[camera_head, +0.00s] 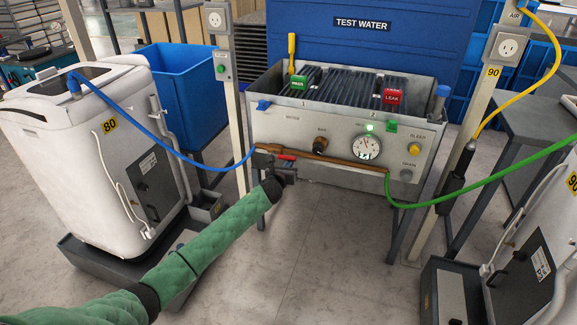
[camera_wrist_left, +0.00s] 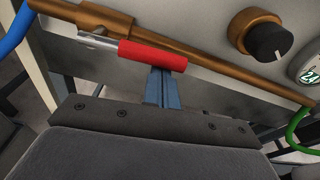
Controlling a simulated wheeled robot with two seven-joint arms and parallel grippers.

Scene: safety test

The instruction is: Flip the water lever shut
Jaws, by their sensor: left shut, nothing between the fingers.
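The water lever has a red grip (camera_head: 286,157) and lies roughly along the copper pipe (camera_head: 340,163) at the front of the test tank. In the left wrist view the red grip (camera_wrist_left: 152,56) sits just below the copper pipe (camera_wrist_left: 215,62), with its silver stem at the left. My left gripper (camera_head: 286,172) is at the lever, its green-sleeved arm coming from the lower left. In the left wrist view its closed fingers (camera_wrist_left: 160,88) are shut and empty, their tips at the lower edge of the red grip. I cannot tell whether they touch. My right gripper is out of view.
The tank (camera_head: 275,122) carries a round gauge (camera_head: 367,148) and a black-fronted knob (camera_head: 320,145) above the pipe. A blue hose (camera_head: 165,145) joins the pipe's left end, a green hose (camera_head: 470,187) its right end. White appliances stand left and right; the floor between is clear.

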